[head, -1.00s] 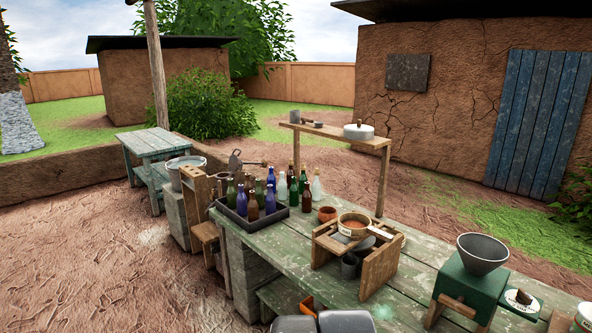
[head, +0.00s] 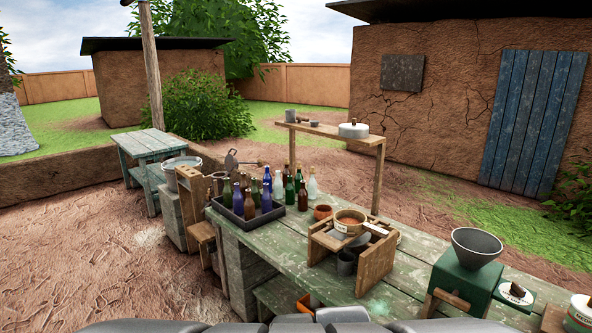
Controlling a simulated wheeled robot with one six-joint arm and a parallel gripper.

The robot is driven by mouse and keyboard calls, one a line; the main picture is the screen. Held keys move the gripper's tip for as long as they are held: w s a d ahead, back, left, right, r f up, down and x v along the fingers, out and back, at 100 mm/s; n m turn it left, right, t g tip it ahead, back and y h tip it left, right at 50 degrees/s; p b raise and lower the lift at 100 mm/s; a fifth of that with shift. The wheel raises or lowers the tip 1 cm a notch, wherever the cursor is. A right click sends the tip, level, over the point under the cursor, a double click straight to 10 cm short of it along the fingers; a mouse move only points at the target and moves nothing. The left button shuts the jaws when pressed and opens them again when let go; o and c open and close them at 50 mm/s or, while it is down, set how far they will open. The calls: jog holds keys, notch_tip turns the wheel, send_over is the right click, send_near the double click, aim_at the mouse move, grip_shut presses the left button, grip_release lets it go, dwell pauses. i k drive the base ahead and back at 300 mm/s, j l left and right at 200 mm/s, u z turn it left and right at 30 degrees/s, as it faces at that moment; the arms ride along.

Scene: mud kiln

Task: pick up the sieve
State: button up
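The sieve (head: 350,221) is a shallow round pan with a pale wooden rim and a reddish-brown inside. It rests on top of a small wooden stand (head: 376,268) on the green bench, and a short pale handle points to the right. Nothing of mine touches it. Grey parts of my own body show along the bottom edge, well in front of the sieve. I see no gripper fingers among them.
The green plank bench (head: 407,282) carries a dark tray (head: 245,231) of several bottles left of the stand and a clay pot (head: 322,212) behind it. A green box with a grey funnel (head: 476,245) stands right. A raised shelf (head: 327,131) is behind.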

aim_at(347, 220)
jog(key=i+u, duration=0.15)
jog(key=k+u, duration=0.15)
jog(key=k, duration=0.25)
jog(key=i+l, duration=0.2)
jog(key=i, duration=0.35)
jog(key=i+l+z, duration=0.15)
jog(key=i, duration=0.4)
jog(key=i+l, duration=0.1)
jog(key=i, duration=0.45)
jog(key=l+z, duration=0.05)
